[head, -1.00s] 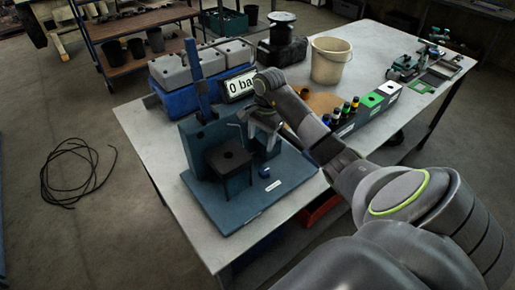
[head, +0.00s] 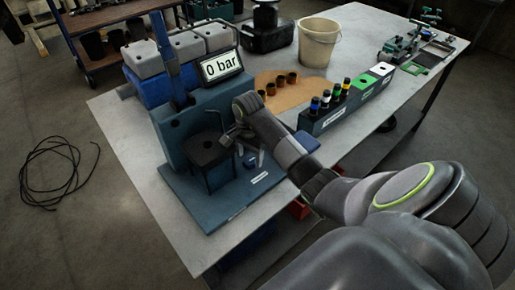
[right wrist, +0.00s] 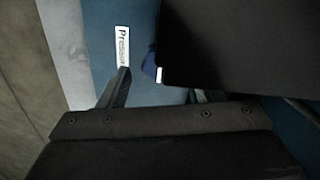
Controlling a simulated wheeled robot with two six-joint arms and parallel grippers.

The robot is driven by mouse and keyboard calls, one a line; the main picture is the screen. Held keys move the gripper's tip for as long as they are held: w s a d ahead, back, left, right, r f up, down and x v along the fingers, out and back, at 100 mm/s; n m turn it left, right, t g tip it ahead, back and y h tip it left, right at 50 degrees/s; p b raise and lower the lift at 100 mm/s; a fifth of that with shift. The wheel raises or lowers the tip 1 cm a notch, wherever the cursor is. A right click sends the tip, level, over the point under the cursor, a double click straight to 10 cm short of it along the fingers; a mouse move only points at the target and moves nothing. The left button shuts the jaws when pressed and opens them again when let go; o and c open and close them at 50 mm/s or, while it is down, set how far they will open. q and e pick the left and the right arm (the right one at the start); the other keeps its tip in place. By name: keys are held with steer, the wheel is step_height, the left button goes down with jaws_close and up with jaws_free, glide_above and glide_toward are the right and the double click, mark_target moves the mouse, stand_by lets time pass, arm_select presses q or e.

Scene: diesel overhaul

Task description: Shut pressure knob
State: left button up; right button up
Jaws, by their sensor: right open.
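The small blue pressure knob (head: 250,161) is on the blue base plate of the test stand (head: 185,184), beside a white label (head: 260,178). In the right wrist view only a sliver of the blue knob (right wrist: 150,64) shows, next to the label reading "Pressur" (right wrist: 122,46); a dark block hides the rest. My right gripper (right wrist: 158,88) is open, its fingers apart, with the knob ahead of the space between them. In the head view the right gripper (head: 241,146) is just above the knob, partly hidden by its own wrist. The display (head: 221,65) reads 0 bar. My left gripper is not in view.
The stand's dark block (head: 208,149) stands close to the left of the knob. A rack with coloured-top injectors (head: 345,105), brown cups (head: 280,83) and a bucket (head: 319,44) are farther back. The front right of the base plate is clear.

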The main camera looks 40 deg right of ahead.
steer(key=shift+f+b, duration=0.35)
steer(key=shift+f, duration=0.9)
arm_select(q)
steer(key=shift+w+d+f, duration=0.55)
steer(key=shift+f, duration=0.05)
arm_select(e)
steer(key=shift+r, duration=0.1)
steer(key=shift+c, duration=0.7)
steer(key=c, duration=0.8)
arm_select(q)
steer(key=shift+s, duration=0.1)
arm_select(e)
steer(key=shift+c, duration=0.2)
